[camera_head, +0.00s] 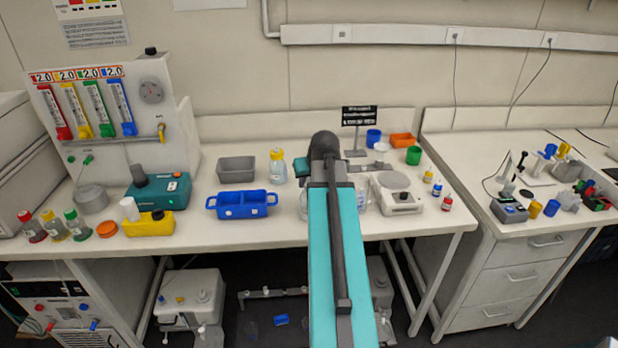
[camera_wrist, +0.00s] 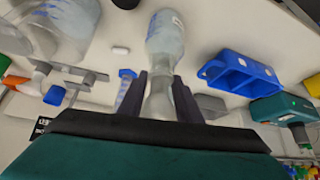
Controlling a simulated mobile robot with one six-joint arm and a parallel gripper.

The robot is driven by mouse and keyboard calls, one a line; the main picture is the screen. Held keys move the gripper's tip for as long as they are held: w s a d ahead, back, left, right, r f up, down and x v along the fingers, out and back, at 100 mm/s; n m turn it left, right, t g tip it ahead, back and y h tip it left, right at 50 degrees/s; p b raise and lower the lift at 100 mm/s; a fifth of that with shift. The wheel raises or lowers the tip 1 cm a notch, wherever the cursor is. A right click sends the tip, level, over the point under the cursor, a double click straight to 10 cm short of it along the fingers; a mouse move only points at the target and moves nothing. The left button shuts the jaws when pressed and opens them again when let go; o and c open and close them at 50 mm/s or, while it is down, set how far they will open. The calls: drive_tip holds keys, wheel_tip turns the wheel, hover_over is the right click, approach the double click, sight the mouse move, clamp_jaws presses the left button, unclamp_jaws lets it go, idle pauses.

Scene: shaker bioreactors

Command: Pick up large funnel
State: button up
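My gripper (camera_wrist: 160,78) is in the lower middle of the wrist view, its two dark fingers spread apart. Clear glassware (camera_wrist: 159,100) shows between them, with a narrow part near the fingertips; it may be the large funnel, but its full shape is hard to make out. A clear, faintly blue vessel with markings (camera_wrist: 165,35) lies just past the fingertips, in line with it. I cannot tell whether the fingers touch the glass. In the head view my arm covers the gripper's fingers and most of this glassware; a bit of clear glass (camera_head: 303,207) shows left of the arm.
A blue tray (camera_head: 242,205), a grey tray (camera_head: 236,170) and a yellow-capped bottle (camera_head: 277,167) stand left of my arm. A white balance-like device (camera_head: 397,195) is at right. A sign stand (camera_head: 357,130) rises behind.

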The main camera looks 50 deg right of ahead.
drive_tip(key=c, duration=0.4)
drive_tip(key=shift+r, duration=0.2)
drive_tip(key=shift+r+b, duration=0.9)
drive_tip(key=shift+r, duration=0.5)
drive_tip(key=shift+s+a+r+b, duration=0.1)
drive_tip(key=shift+s+r+b, duration=0.2)
drive_tip(key=shift+s+b, duration=1.8)
drive_tip(key=shift+s+a+r+b, duration=0.2)
drive_tip(key=shift+s+b, duration=0.75)
drive_tip(key=shift+s, duration=2.3)
drive_tip(key=shift+s+d+r+b, duration=0.1)
drive_tip(key=shift+s+r+b, duration=0.3)
drive_tip(key=shift+s+b, duration=1.7)
drive_tip(key=shift+s+p, duration=0.55)
drive_tip(key=shift+p, duration=0.05)
drive_tip(key=shift+w+a, duration=0.1)
drive_tip(key=shift+a, duration=0.05)
